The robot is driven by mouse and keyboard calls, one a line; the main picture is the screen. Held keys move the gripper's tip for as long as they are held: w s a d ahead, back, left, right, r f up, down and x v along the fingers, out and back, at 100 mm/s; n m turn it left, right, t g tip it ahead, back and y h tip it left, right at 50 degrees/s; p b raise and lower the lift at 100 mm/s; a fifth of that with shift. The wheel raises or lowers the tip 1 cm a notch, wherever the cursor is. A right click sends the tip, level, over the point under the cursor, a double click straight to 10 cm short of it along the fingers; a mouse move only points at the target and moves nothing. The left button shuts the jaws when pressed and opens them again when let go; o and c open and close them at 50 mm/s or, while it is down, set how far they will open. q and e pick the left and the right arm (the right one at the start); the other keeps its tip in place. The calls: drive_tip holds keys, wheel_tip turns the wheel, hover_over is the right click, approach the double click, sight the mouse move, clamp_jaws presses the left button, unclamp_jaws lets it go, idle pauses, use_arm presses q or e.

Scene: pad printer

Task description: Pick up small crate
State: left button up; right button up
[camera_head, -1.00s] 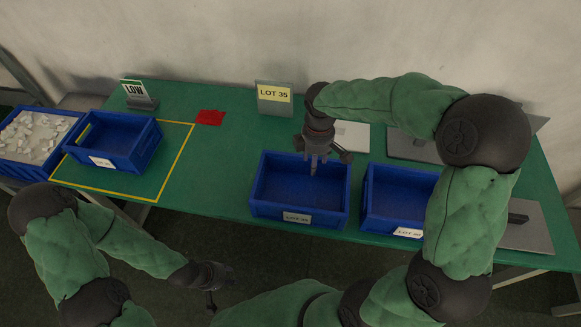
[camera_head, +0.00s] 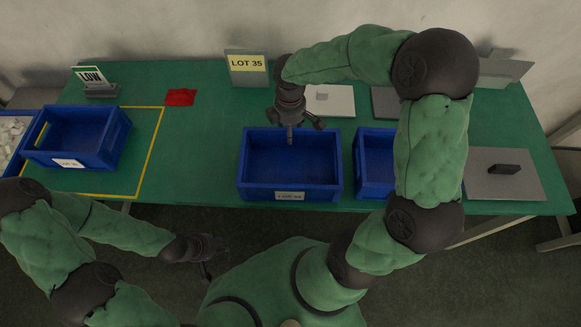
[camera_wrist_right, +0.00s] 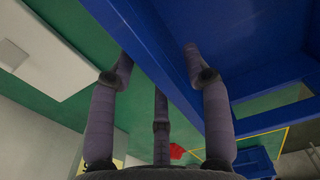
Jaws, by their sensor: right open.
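Three blue crates stand on the green table: a middle crate (camera_head: 290,170) with a white label, a right crate (camera_head: 374,160) partly hidden by my right arm, and a left crate (camera_head: 78,138) inside a yellow outline. All three look empty. My right gripper (camera_head: 291,132) points down at the back wall of the middle crate. In the right wrist view its open fingers (camera_wrist_right: 160,75) lie on both sides of a blue crate wall (camera_wrist_right: 165,70); contact cannot be told. My left gripper (camera_head: 208,260) is open and empty, low in front of the table.
A "LOT 35" sign (camera_head: 246,66), a "LOW" sign (camera_head: 93,82) and a red patch (camera_head: 180,97) are at the back. A white plate (camera_head: 330,100) lies behind the crates. A grey plate (camera_head: 502,174) with a dark handle is at right. A bin of white pieces (camera_head: 12,130) is far left.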

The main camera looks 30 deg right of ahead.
drive_tip(key=f, duration=0.1)
drive_tip(key=f+b, duration=0.1)
drive_tip(key=f, duration=0.2)
drive_tip(key=shift+s+f+b, duration=0.15)
drive_tip(key=shift+s+b, duration=0.1)
drive_tip(key=shift+b, duration=0.15)
drive_tip(key=shift+d, duration=0.1)
clamp_jaws()
